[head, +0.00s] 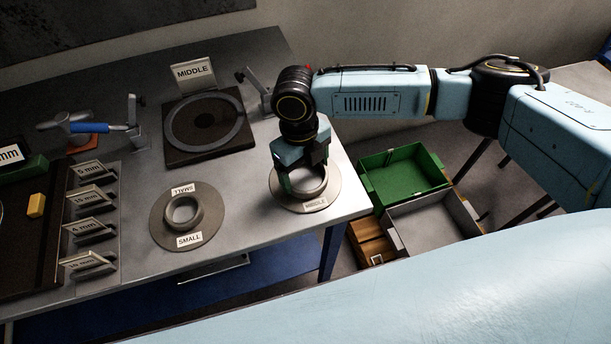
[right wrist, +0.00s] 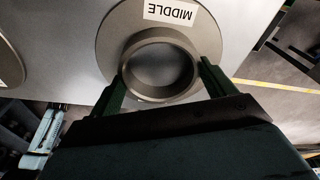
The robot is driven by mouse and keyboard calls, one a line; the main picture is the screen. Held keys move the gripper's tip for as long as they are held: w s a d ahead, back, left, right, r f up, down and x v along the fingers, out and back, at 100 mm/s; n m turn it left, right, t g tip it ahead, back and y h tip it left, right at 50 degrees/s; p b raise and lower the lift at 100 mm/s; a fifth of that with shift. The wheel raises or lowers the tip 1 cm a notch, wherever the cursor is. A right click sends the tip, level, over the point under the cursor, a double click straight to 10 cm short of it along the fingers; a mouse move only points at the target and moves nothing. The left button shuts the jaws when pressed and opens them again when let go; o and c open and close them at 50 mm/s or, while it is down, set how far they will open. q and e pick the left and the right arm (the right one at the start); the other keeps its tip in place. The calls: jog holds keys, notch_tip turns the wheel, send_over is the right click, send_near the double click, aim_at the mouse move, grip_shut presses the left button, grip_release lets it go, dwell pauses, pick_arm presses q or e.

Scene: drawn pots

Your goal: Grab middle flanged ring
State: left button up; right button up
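The middle flanged ring (head: 326,194) lies flat on the grey table near its right edge, with a "MIDDLE" label on its flange. In the right wrist view the ring (right wrist: 117,38) shows its raised round collar and dark centre. My right gripper (head: 304,176) points down over it. Its two fingers (right wrist: 163,76) are apart, one on each side of the collar. I cannot tell whether they touch it. My left gripper is not in view.
The small flanged ring (head: 160,222) lies to the left. Behind stands a dark square fixture (head: 178,152) with a "MIDDLE" sign (head: 194,73). Small labelled stands (head: 90,228) line the left. A green crate (head: 405,178) and grey crate (head: 432,228) sit below the table's right edge.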

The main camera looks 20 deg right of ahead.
jog(key=shift+w+r, duration=0.1)
jog(key=c, duration=0.8)
notch_tip(320, 180, up, 10)
